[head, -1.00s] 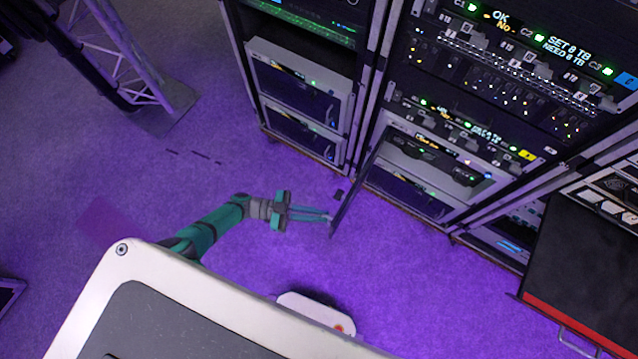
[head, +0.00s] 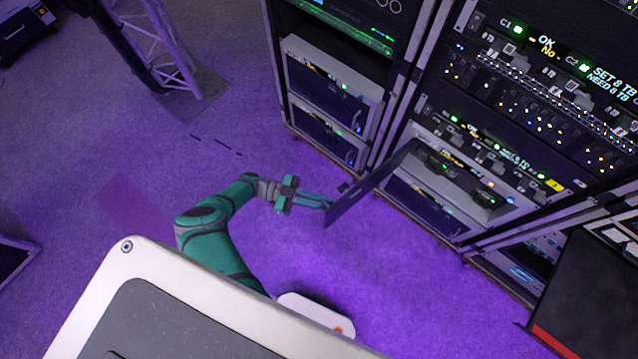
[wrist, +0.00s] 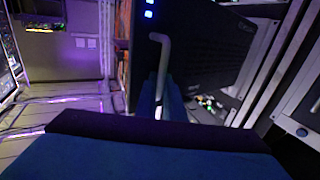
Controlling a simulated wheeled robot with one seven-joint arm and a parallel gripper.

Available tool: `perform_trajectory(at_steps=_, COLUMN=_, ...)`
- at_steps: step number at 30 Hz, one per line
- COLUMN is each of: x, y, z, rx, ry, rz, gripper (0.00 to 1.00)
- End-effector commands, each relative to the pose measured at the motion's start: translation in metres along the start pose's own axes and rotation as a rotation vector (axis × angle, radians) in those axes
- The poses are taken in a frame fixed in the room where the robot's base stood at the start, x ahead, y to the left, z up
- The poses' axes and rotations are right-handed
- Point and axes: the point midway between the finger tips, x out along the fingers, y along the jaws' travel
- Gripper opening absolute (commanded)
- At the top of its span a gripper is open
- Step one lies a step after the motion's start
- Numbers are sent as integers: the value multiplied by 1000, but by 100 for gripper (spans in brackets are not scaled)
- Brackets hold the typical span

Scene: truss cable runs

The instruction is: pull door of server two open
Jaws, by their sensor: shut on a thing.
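The server door (head: 365,188) is a dark panel that stands swung out from its server (head: 460,168) in the middle rack, in the head view. The open front of the server shows its lit inside. My gripper (head: 325,204) is shut at the door's outer edge. In the wrist view the dark door (wrist: 205,45) is close ahead, with a pale bent handle (wrist: 162,65) on it. The fingers (wrist: 160,105) of my gripper are shut on the lower part of this handle. The fingers partly hide the handle's lower end.
Another rack with two closed server doors (head: 330,85) stands to the left. A dark case with a red edge (head: 585,290) stands at the right. A truss foot (head: 185,95) is at the upper left. The purple floor (head: 290,250) around my arm is mostly clear.

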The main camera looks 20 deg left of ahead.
Motion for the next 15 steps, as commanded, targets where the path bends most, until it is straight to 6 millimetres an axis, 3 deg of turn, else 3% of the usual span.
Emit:
perform_trajectory(at_steps=1, x=1, y=-11, z=-5, rx=10, ry=6, rz=-24, gripper=0)
perform_trajectory(at_steps=5, x=0, y=-11, z=-5, rx=10, ry=5, rz=-25, gripper=0)
perform_trajectory(at_steps=6, x=0, y=-11, z=-5, rx=10, ry=5, rz=-25, gripper=16)
perform_trajectory(at_steps=8, x=-1, y=-11, z=-5, rx=11, ry=5, rz=-25, gripper=26)
perform_trajectory(at_steps=15, x=-3, y=-8, z=-4, rx=8, ry=4, rz=-24, gripper=26)
